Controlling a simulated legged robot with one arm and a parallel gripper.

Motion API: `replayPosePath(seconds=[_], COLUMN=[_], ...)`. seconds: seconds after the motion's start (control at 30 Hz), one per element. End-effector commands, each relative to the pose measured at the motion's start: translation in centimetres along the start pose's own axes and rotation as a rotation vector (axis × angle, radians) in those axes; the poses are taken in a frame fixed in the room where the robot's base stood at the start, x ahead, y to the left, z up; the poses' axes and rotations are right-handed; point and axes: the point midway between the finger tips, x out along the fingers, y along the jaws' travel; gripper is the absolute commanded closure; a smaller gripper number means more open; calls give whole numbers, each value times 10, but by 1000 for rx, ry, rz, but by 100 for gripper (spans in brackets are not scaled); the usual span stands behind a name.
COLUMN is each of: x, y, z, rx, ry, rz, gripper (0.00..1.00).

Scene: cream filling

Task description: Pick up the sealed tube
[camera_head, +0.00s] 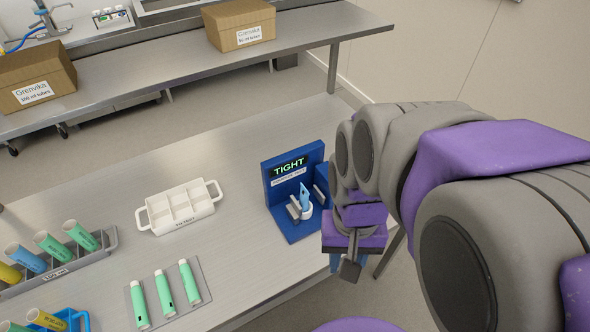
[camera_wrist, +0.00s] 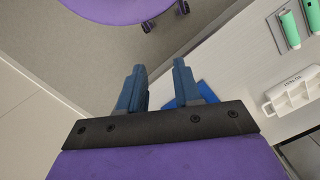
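A blue tube (camera_head: 305,196) stands with a white base piece at its lower end in a blue test station (camera_head: 277,170), between grey blocks. The station's screen reads "TIGHT". My gripper (camera_head: 350,262) hangs to the right of the station, near the table's right edge, apart from the tube. In the wrist view my gripper (camera_wrist: 159,66) has its two blue fingers spread with nothing between them, over the floor. Part of the blue station (camera_wrist: 206,91) shows behind the right finger there; the tube cannot be seen in that view.
A white divided tray (camera_head: 180,208) stands left of the station. Green tubes (camera_head: 164,292) lie on a grey plate at the front. A rack (camera_head: 60,268) of coloured tubes is at left. Cardboard boxes (camera_head: 240,24) sit on the back bench. Table between tray and station is clear.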

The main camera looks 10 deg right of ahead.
Motion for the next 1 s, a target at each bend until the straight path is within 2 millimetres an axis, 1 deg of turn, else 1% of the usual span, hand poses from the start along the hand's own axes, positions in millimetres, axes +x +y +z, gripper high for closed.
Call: replayPosePath(seconds=[0.03,0.2,0.33,0.47,0.5,0.57,0.6,0.7,0.83,0.9,1.0], x=[-10,-32,-43,-49,-50,-50,-51,-48,-43,-42,-40], y=[-2,-10,-16,-24,-26,-30,-33,-40,-49,-52,-56], z=[-19,-78,-124,-171,-186,-206,-220,-249,-277,-286,-292], rx=[71,313,480,631,674,738,777,864,946,973,996], ry=[5,18,29,36,37,36,37,32,22,21,14], rz=[-6,-27,-43,-62,-69,-80,-88,-106,-127,-136,-143], gripper=[62,45,33,21,20,20,20,20,20,20,20])
